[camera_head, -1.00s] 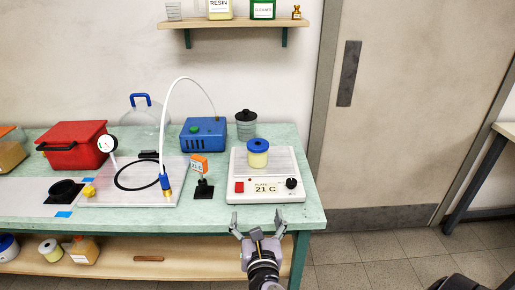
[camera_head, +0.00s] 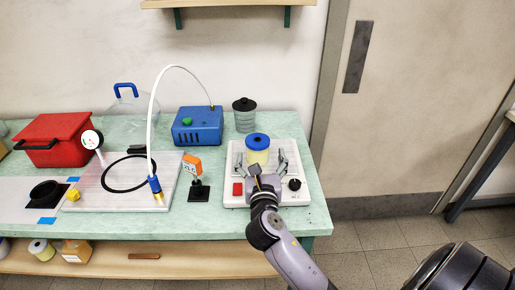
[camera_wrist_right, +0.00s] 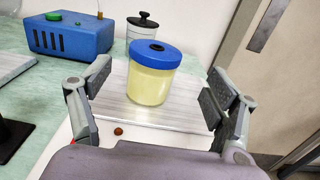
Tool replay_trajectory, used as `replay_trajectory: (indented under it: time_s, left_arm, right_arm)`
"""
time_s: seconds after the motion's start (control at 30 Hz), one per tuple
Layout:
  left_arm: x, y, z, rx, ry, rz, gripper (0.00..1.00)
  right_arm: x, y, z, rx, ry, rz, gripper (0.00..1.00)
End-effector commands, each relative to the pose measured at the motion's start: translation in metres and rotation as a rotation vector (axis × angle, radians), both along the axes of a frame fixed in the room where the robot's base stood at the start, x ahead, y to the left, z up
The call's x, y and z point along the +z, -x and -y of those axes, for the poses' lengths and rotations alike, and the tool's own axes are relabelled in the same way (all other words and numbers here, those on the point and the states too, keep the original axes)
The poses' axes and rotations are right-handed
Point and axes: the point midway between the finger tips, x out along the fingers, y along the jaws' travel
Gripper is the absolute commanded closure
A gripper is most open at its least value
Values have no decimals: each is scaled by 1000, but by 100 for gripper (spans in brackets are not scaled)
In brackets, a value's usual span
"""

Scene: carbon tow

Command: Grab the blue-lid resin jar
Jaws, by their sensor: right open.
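The blue-lid resin jar (camera_head: 257,153) stands upright on the white hot plate (camera_head: 232,158), its pale yellow contents showing under the blue lid. In the right wrist view the jar (camera_wrist_right: 153,74) is ahead, between the two spread fingers. My right gripper (camera_head: 260,160) is open and empty, just on the near side of the jar, with a finger to each side. In the right wrist view the gripper (camera_wrist_right: 157,98) shows gaps between both fingers and the jar. My left gripper is not in view.
The door (camera_head: 400,110) is to the right.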

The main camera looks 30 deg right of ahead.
Motion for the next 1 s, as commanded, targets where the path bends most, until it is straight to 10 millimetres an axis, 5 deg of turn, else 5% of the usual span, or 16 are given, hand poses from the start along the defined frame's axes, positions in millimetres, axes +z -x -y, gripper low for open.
replay_trajectory:
  time_s: [0.37, 0.63, 1.0]
  left_arm:
    - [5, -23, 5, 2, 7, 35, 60]
    - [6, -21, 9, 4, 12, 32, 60]
    - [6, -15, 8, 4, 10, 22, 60]
  right_arm:
    - [-1, -33, 19, -1, -1, 0, 18]
    - [-3, -67, 35, -1, -1, 1, 18]
    - [-4, -73, 38, 1, -1, 0, 22]
